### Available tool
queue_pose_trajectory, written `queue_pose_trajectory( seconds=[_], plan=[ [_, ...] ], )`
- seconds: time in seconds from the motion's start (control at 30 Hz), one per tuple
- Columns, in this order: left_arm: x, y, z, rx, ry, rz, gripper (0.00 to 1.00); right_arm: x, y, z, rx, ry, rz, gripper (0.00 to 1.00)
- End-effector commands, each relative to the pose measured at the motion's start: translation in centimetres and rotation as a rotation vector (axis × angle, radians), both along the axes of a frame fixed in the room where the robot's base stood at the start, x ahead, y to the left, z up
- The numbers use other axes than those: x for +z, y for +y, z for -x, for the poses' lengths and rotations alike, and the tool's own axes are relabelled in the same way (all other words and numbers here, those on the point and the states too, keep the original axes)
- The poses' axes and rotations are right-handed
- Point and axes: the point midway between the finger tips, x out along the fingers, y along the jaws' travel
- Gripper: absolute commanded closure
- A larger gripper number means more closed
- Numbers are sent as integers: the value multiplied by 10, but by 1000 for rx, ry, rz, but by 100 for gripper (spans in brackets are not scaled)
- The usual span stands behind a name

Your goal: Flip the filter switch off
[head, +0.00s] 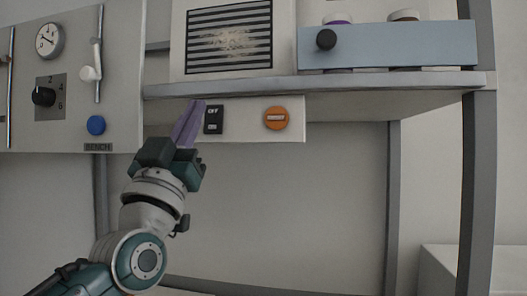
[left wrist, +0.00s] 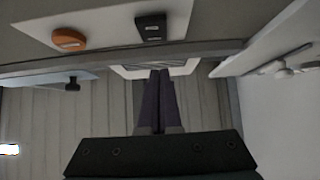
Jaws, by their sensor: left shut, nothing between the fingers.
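The filter switch (head: 213,120) is a small black rocker marked OFF at its top, on the white panel (head: 244,130) under the shelf edge. It also shows in the left wrist view as a dark block (left wrist: 151,27). My left gripper (head: 196,110) is shut and empty, its purple fingers pointing up just left of the switch in the head view. Whether the fingertips touch the switch or panel I cannot tell. In the left wrist view the fingers (left wrist: 158,85) lie together below the switch. My right gripper is not in view.
An orange round knob (head: 276,118) is right of the switch. A slatted filter (head: 229,38) stands above the shelf (head: 335,84). At left, a panel carries a black dial (head: 43,96), gauge (head: 49,40) and blue button (head: 96,125). Room below the shelf is open between posts.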

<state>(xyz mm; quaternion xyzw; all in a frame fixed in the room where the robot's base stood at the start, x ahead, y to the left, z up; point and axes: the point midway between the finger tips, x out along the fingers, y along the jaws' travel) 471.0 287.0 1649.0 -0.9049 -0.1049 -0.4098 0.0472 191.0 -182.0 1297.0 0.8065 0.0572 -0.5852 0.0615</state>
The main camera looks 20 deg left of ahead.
Motion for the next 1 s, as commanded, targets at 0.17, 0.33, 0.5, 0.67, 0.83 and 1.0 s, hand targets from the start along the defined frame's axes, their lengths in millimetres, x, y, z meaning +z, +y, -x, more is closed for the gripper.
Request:
queue_pose_trajectory(
  seconds=[0.17, 0.33, 0.5, 0.67, 0.83, 1.0],
  plan=[
    [-34, -8, 32, -2, 2, 2, 100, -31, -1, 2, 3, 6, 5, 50],
    [-53, -13, 58, 1, 2, 1, 100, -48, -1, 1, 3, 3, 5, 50],
    [-61, -17, 72, 1, 2, 0, 100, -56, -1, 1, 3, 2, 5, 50],
    [-62, -18, 77, 1, 1, 0, 100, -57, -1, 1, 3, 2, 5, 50],
    [-62, -18, 77, 1, 1, 0, 100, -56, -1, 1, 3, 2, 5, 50],
    [-62, -18, 77, 0, 0, 0, 100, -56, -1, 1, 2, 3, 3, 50]
  ],
)
